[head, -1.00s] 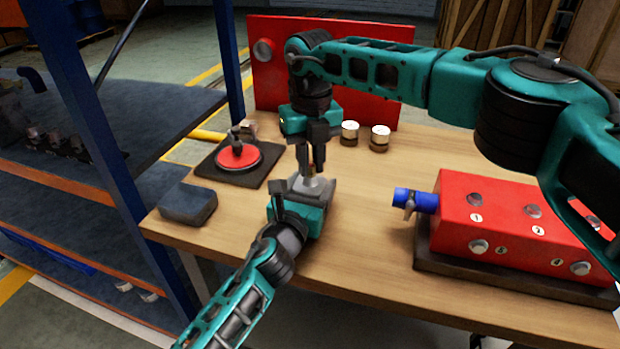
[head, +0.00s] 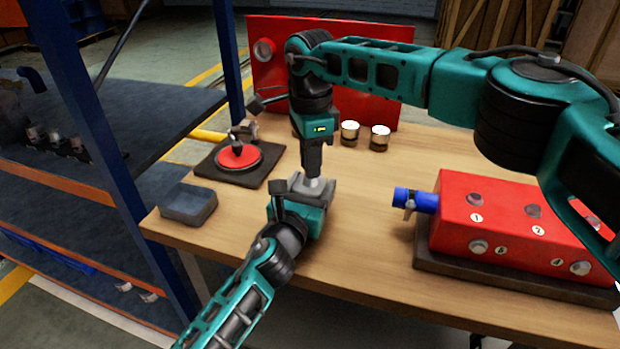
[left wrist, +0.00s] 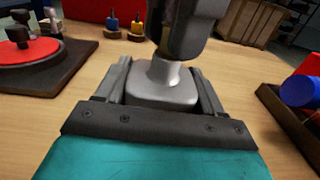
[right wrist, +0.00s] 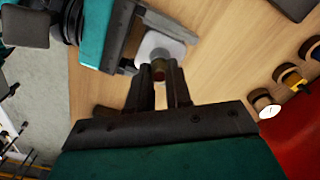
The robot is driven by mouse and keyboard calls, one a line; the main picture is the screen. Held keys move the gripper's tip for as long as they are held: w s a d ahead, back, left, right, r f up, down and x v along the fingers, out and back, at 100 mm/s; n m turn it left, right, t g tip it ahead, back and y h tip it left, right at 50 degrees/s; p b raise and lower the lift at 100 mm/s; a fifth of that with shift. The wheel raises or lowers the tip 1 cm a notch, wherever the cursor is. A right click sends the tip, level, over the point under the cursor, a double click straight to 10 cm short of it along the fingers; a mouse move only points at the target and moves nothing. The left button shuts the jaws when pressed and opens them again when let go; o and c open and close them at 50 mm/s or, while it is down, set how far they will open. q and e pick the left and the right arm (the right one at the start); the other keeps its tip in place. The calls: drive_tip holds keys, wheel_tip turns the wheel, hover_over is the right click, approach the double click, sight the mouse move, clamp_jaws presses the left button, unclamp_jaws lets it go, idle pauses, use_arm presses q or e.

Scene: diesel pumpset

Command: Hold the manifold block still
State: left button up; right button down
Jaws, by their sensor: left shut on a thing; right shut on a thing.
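A grey block with a round neck (left wrist: 162,85), which I take for the manifold block, sits between the fingers of my left gripper (head: 311,188), just above or on the table; I cannot tell which. The left fingers press on its two sides in the left wrist view. My right gripper (head: 312,172) points straight down over the neck. It is shut on a small brownish part (right wrist: 158,70) at the top of the neck. In the right wrist view the block's pale top (right wrist: 160,48) lies just beyond the right fingertips. The right fingers partly hide the neck.
A red block with numbered ports (head: 510,222) and a blue fitting stands right. A red panel (head: 385,50) stands behind.

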drive_tip(key=n, duration=0.2)
drive_tip(key=shift+f+n, duration=0.1)
drive_tip(key=shift+n, duration=0.3)
drive_tip(key=n, duration=0.4)
drive_tip(key=shift+n, duration=0.3)
drive_tip(key=n, duration=0.7)
drive_tip(key=c, duration=1.2)
unclamp_jaws()
drive_tip(key=shift+o, duration=0.2)
